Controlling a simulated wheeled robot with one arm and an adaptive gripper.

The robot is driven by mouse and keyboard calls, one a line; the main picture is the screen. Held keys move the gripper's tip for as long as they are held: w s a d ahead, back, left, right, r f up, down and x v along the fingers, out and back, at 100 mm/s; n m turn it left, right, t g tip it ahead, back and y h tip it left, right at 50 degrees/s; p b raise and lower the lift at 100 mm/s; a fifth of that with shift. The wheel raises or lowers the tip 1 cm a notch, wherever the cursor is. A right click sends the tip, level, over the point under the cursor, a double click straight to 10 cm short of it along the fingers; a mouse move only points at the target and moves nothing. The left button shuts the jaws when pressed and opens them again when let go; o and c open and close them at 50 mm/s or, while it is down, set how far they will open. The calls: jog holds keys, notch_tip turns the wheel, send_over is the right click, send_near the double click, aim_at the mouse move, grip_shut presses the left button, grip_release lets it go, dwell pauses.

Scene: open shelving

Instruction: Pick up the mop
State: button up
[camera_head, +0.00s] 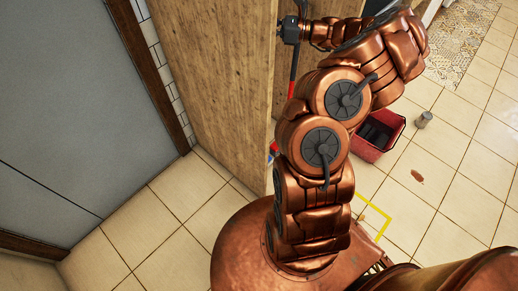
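A thin pole, black above and red below (292,88), stands beside the wooden panel's edge and looks like the mop's handle. My copper arm hides its lower part, and I cannot make out a mop head. My gripper (289,30) is small and dark at the top of the view, at the end of the arm. It is at the upper part of the pole, overlapping it in the picture. I cannot tell whether its fingers touch the pole or are closed around it.
A tall wooden panel (215,80) stands left of my arm, beside a grey door (60,110). The right floor is mostly clear.

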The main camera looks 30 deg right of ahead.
jog(key=shift+c, duration=0.4)
grip_shut()
jog(key=shift+s+d+r, duration=0.1)
